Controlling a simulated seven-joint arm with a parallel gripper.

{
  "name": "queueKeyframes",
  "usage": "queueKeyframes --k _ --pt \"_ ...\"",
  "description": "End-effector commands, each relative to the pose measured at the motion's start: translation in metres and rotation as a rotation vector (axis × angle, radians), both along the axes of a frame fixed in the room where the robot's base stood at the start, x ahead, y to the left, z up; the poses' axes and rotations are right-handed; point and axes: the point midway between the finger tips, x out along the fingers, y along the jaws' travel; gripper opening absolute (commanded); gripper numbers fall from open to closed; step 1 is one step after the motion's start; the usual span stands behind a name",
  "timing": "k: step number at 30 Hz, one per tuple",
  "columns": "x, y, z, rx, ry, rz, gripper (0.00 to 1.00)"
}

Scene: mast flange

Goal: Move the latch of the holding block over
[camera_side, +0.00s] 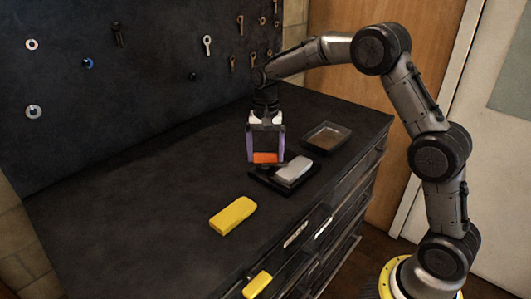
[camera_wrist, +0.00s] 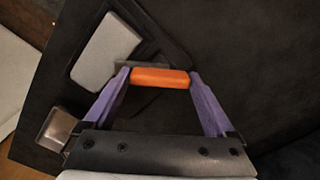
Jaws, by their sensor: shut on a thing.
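The holding block is a dark, low base (camera_side: 262,180) on the black bench top, with a light grey block (camera_side: 293,171) seated in it. The grey block also shows at the upper left of the wrist view (camera_wrist: 105,50). An orange bar (camera_side: 265,157), which looks like the latch, is at the base's far-left side. My gripper (camera_side: 265,159) points down over it, with its purple fingers shut on the two ends of the bar. The wrist view shows the orange bar (camera_wrist: 160,77) between the fingertips, beside the grey block. Its mounting is hidden.
A shallow metal tray (camera_side: 326,138) stands behind and right of the holding block. Keys and washers hang on the dark back board (camera_side: 140,80). The bench's left is clear.

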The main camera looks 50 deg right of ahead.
Motion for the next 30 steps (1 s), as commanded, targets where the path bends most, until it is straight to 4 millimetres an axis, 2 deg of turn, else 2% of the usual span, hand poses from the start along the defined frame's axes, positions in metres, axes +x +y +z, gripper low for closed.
queueKeyframes --k 18,30 --pt "-0.0001 0.0001 0.0016 0.000 -0.001 0.575 0.34" --pt "0.0001 0.0001 0.0021 -0.001 -0.002 0.834 0.34"
